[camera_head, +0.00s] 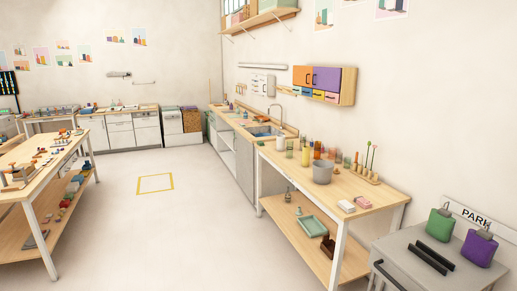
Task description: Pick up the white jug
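A small white jug-like container (281,143) stands upright at the far left end of the wooden table (375,198) on the right, close to the sink counter. It is small in the picture, so its handle and spout are hard to make out. Neither my left nor my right gripper shows in the head view. Nothing is seen touching the white container.
A grey bucket (322,172), a yellow bottle (305,156) and several jars share the table. A grey cabinet (420,270) carries green (440,224) and purple (480,247) containers at the right. The floor (190,220) between the tables is clear.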

